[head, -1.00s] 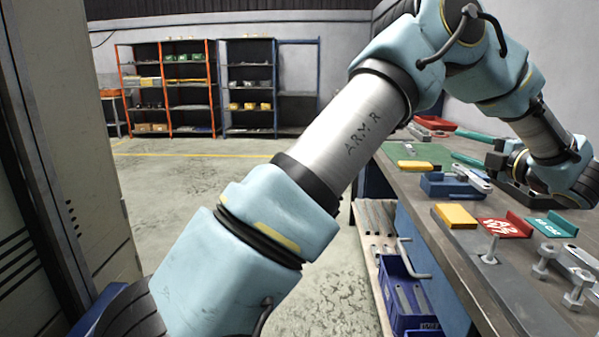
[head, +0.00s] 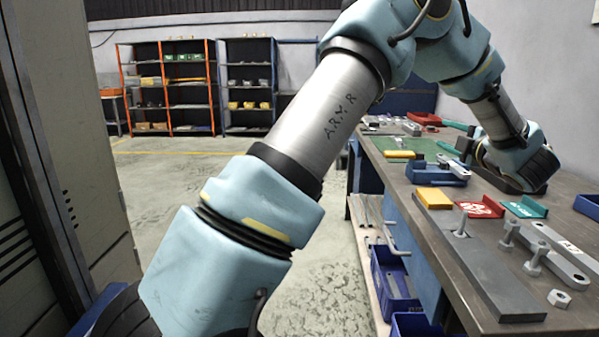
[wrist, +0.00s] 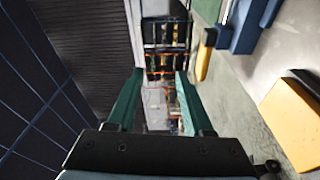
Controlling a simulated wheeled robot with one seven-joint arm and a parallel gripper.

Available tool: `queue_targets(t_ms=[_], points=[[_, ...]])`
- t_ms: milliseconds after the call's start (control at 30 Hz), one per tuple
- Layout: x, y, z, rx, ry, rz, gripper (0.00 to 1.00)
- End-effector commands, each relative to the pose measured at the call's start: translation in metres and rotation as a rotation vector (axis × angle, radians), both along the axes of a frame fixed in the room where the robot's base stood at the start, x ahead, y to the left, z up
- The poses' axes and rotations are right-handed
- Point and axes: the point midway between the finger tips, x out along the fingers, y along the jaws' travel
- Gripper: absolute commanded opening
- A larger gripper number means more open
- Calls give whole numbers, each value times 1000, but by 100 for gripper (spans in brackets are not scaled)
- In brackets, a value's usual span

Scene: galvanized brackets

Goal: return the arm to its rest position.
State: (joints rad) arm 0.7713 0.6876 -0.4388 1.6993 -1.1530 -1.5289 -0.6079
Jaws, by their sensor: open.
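My arm (head: 325,125) rises from the lower left, bends at the top and comes down over the workbench (head: 400,190) on the right. My gripper (head: 441,133) is partly hidden behind my wrist in the head view, with its green fingers pointing left above the bench. In the wrist view my gripper (wrist: 158,73) shows two green fingers spread apart, with nothing between them. The wrist view looks past the fingertips toward the distant shelves.
The bench carries a yellow block (head: 433,198), a blue fixture (head: 425,173), red (head: 481,207) and green (head: 527,207) brackets, bolts and a steel plate (head: 490,262). Blue bins (head: 395,285) sit below. A tall cabinet (head: 75,130) stands close at left. Open floor (head: 180,185) reaches the orange shelves (head: 165,90).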

Motion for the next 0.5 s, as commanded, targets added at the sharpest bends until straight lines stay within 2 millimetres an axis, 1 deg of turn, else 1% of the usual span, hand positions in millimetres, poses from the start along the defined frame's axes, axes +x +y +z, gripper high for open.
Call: queue_targets(t_ms=[33,167,267,367,467,500], points=[[9,6,-2,26,3,-29,51],[32,17,-9,122,28,-135,51],[48,33,-19,230,64,-235,51],[62,62,-42,389,129,-358,51],[63,105,-77,578,236,-492,51],[59,126,-94,652,289,-544,51]])
